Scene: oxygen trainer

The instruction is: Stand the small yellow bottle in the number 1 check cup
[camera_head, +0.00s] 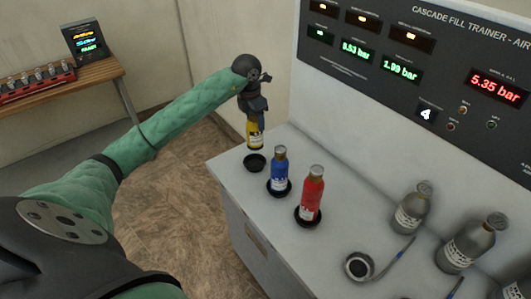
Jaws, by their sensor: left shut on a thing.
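The small yellow bottle (255,140) hangs upright in my left gripper (252,116), which is shut on its upper part. The bottle's base is just above and slightly behind an empty black check cup (255,163) at the bench's left end; I cannot tell whether they touch. No number is readable on the cup. A blue bottle (279,170) stands in the middle cup (279,188), and a red bottle (311,195) stands in the cup to its right (307,217). My right gripper is not in view.
The grey bench (340,190) carries a round black-centred fitting (359,266) with a hose and several grey cylinders (411,207) at the right. The trainer panel (430,60) rises behind. A wooden side table (60,85) with a red rack (38,83) stands at far left.

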